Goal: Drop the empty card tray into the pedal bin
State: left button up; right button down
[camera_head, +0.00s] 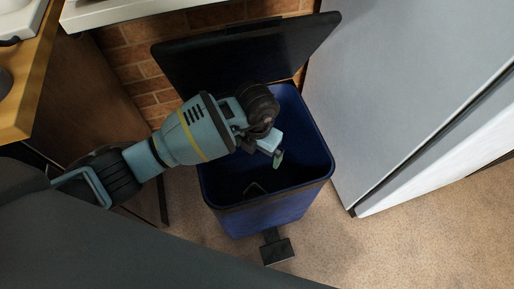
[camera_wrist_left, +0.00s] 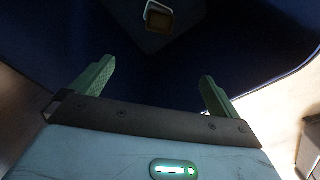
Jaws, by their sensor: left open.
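The pedal bin (camera_head: 270,212) is dark blue, with its black lid (camera_head: 215,62) tilted up and open against the wall behind. My left gripper (camera_head: 276,155) is over the bin's mouth, pointing down into it. In the left wrist view its two green fingers (camera_wrist_left: 158,75) are spread apart with nothing between them. A small open tray (camera_wrist_left: 159,18) with a pale rim and brownish inside lies low in the bin, below and apart from the fingers. My right gripper is not in view.
The bin's black pedal (camera_head: 277,250) sticks out at the front over the carpet. A large grey cabinet (camera_head: 400,80) stands close on the right. A wooden counter (camera_head: 22,90) is on the left, with a brick wall (camera_head: 140,60) behind. Carpet at front right (camera_head: 400,250) is clear.

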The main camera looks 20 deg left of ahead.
pick_arm(q)
notch_tip(320, 180, up, 8)
jog(key=p, duration=0.2)
jog(key=shift+f, duration=0.15)
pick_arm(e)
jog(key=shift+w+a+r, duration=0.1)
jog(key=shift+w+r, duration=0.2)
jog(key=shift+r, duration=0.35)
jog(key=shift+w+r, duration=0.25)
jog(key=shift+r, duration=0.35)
